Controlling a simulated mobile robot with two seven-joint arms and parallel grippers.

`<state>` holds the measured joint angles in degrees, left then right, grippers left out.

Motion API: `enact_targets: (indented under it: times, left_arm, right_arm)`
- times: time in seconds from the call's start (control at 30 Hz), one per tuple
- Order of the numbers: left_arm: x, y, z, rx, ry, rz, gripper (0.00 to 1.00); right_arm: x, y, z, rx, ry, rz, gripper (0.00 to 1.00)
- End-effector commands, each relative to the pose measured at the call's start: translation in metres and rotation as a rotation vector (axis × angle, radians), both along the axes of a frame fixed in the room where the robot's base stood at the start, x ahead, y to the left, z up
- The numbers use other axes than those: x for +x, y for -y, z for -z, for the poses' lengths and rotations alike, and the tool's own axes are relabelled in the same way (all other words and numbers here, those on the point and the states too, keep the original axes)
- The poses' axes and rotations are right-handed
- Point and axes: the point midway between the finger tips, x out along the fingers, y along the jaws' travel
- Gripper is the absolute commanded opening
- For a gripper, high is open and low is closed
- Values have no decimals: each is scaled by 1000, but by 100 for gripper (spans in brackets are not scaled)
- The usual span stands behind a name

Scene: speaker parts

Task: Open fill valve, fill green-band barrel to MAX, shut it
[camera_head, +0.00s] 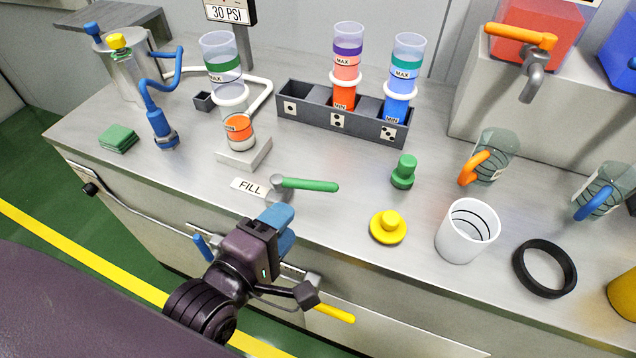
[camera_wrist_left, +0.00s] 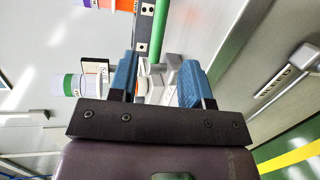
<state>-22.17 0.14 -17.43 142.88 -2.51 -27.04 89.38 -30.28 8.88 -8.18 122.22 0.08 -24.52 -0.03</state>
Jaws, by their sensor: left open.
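The fill valve (camera_head: 277,184) is a grey hub with a green lever (camera_head: 310,185) pointing right along the bench, beside a FILL label (camera_head: 248,187). My left gripper (camera_head: 277,220) is open, its blue fingers just in front of and below the valve, apparently holding nothing. The clear barrel with a green band (camera_head: 224,66) stands upright at the back left, above a white collar; no liquid shows in it. It also shows sideways in the left wrist view (camera_wrist_left: 68,86). My right gripper is out of view.
A dark rack (camera_head: 342,118) holds barrels with orange and blue liquid. A cup with orange contents (camera_head: 238,128) stands on a white block. Green (camera_head: 403,171) and yellow (camera_head: 388,227) knobbed parts, a white cup (camera_head: 467,231) and a black ring (camera_head: 544,268) stand to the right.

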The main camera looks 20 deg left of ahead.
Motion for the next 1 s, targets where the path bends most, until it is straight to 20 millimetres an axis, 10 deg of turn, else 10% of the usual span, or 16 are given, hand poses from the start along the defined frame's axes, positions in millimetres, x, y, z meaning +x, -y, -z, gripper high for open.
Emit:
enact_targets:
  times: [1.0]
  left_arm:
    - [109, 16, 20, 2, -1, 0, 44]
  right_arm:
    - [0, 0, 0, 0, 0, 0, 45]
